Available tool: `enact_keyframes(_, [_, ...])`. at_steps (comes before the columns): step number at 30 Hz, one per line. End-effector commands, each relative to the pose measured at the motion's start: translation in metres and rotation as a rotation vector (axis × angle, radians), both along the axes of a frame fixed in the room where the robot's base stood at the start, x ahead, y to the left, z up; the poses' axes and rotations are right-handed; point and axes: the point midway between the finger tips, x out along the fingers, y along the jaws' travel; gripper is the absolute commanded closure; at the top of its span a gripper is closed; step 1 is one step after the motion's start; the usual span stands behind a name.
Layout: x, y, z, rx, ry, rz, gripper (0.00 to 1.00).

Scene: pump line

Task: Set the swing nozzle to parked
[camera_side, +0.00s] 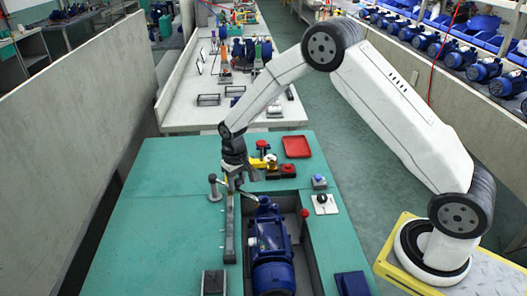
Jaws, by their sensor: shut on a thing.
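My gripper (233,180) hangs down over the left edge of the recess in the green bench. It is shut on what looks like the swing nozzle (249,197), a thin grey arm low beside the blue pump. The jaws hide part of the nozzle, and its exact angle is too small to tell. A short grey post with a round knob (213,187) stands just left of my gripper. The blue pump (270,250) lies in the dark recess to the right and in front.
Yellow and red parts (265,162) and a red tray (297,146) lie behind. A red knob (304,213), a black knob on a white plate (323,203) and a blue button box (319,181) stand right. The bench's left side is clear.

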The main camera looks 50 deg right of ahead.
Motion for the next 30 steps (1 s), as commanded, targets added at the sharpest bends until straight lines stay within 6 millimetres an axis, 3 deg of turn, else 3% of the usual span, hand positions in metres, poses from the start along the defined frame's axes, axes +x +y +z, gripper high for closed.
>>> enact_keyframes(18, [0.007,0.051,0.001,0.001,-0.001,-0.546,1.0])
enact_keyframes(30, [0.022,0.074,0.001,0.002,-0.002,-0.845,1.0])
